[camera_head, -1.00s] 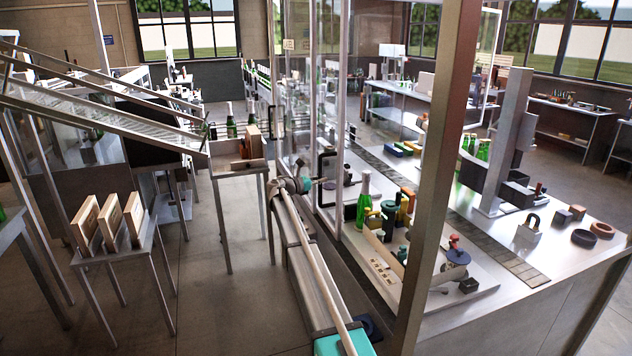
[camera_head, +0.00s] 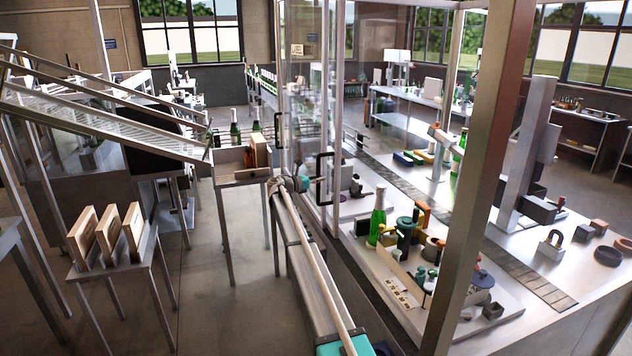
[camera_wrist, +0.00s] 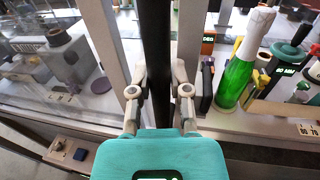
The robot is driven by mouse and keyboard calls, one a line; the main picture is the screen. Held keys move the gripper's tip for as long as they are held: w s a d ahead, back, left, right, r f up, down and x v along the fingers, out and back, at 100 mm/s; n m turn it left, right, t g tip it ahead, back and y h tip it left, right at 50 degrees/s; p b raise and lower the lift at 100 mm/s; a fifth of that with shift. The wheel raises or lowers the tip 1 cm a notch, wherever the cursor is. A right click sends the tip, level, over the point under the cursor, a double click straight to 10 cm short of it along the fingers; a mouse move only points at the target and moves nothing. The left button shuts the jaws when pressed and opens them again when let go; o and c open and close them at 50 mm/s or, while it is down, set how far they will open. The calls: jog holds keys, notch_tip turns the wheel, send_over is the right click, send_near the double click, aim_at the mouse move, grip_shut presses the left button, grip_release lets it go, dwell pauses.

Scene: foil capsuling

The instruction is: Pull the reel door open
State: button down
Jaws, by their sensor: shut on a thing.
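The reel door is a tall clear panel (camera_head: 301,95) in a metal frame on the near side of the glazed enclosure. It has a black upright bar handle, which shows in the wrist view (camera_wrist: 156,60) running between my fingers. My gripper (camera_wrist: 159,92) is shut on this handle, one finger on each side. In the head view my gripper (camera_head: 305,183) is at the handle at the end of my extended arm. I cannot tell how far the door stands open.
Behind the glass, a green bottle (camera_head: 377,217) and several small tools stand on the bench. A metal post (camera_head: 485,170) rises at the near right. A small table (camera_head: 242,176) with a box is left of my arm. A stand with wooden boards (camera_head: 108,237) is further left, with open floor between.

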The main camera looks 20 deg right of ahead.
jog(key=shift+w, duration=0.1)
jog(key=c, duration=0.6)
grip_release()
jog(key=shift+a, duration=0.15)
jog(key=v, duration=1.1)
jog(key=shift+a, duration=0.35)
